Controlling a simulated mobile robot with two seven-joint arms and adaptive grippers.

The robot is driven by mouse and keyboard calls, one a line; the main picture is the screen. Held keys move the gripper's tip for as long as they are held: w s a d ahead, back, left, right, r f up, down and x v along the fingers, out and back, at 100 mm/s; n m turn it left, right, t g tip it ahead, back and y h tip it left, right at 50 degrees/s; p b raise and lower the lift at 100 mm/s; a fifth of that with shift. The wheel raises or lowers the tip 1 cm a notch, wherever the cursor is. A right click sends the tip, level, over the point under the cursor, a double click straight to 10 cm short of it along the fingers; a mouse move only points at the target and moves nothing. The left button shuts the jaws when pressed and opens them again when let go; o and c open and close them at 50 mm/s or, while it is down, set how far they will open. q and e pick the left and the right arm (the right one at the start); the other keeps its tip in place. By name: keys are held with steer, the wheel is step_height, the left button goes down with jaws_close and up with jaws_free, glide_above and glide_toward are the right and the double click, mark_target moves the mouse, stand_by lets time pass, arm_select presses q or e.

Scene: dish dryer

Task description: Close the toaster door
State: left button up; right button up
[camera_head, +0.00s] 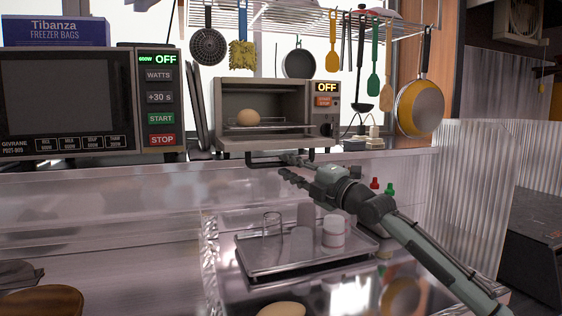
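The toaster (220,112) is a grey box oven on the shelf, with an orange OFF display. Its door (265,143) is open and folded down at the front, with a dark handle (262,163) along its outer edge. A brown egg-like item (248,116) rests on the wire rack inside. My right gripper (284,167) is just below and in front of the door, by the right part of the handle. Its fingers are apart with nothing between them; whether it touches the handle I cannot tell. My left gripper is out of view.
A microwave (68,100) stands left of the toaster, with dark upright panels (197,105) between. Utensils hang from a rack (285,15) above. A metal tray (255,268) with a glass and white cups sits below. Red and green bottles (389,190) stand behind my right arm.

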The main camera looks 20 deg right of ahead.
steer(key=shift+x, duration=1.45)
jaws_close()
